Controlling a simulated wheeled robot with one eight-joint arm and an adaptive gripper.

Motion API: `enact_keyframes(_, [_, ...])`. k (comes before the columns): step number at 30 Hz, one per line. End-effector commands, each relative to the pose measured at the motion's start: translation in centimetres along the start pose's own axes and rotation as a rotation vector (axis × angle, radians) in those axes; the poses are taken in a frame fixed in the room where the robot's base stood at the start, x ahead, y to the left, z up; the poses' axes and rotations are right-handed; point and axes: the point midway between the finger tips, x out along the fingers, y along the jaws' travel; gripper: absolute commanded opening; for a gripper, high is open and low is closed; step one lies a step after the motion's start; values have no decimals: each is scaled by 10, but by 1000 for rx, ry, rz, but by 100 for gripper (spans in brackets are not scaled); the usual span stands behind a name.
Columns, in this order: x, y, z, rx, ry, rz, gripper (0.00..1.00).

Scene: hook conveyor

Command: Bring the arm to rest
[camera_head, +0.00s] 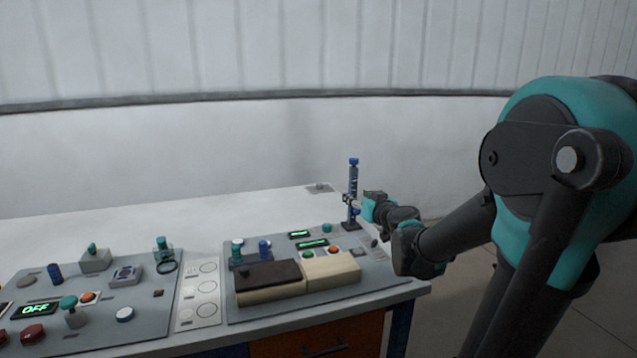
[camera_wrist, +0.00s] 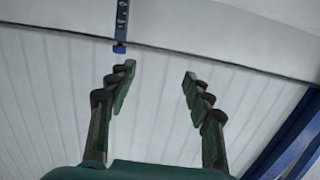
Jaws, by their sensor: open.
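My gripper (camera_wrist: 160,78) is open and empty in the wrist view, its two fingers apart with only the pale wall behind them. In the head view my arm reaches in from the right. Its end is over the right part of the table, close to a blue upright post (camera_head: 353,185). The post's blue tip (camera_wrist: 119,49) shows in the wrist view, just beyond the left finger. I cannot tell from the head view whether my gripper touches the post.
The white table (camera_head: 120,228) carries a right panel (camera_head: 375,277) with a dark and pale block (camera_head: 300,278) on it. A left panel (camera_head: 95,325) holds several knobs and buttons and a display (camera_head: 35,310) reading OFF.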

Motion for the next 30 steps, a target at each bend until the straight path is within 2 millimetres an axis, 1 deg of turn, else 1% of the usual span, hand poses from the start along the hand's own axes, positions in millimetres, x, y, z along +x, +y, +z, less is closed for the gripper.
enact_keyframes(5, [-24, -30, 39, 14, -124, -90, 51])
enact_keyframes(8, [-48, -48, 77, 31, -251, -137, 51])
enact_keyframes(10, [-72, -58, 113, 51, -375, -152, 51])
enact_keyframes(11, [-84, -61, 129, 60, -434, -150, 51])
enact_keyframes(12, [-100, -62, 150, 73, -513, -140, 51])
enact_keyframes(13, [-114, -62, 166, 84, -573, -126, 51])
enact_keyframes(14, [-127, -61, 182, 95, -632, -106, 51])
enact_keyframes(15, [-146, -58, 201, 110, -709, -73, 51])
enact_keyframes(17, [-173, -51, 226, 130, -811, -13, 51])
enact_keyframes(18, [-189, -45, 240, 142, -871, 32, 51])
enact_keyframes(21, [-225, -32, 266, 168, -984, 142, 51])
enact_keyframes(24, [-249, -21, 280, 184, -1049, 226, 51])
enact_keyframes(27, [-261, -16, 285, 192, -1078, 270, 51])
enact_keyframes(30, [-264, -14, 287, 194, -1085, 282, 51])
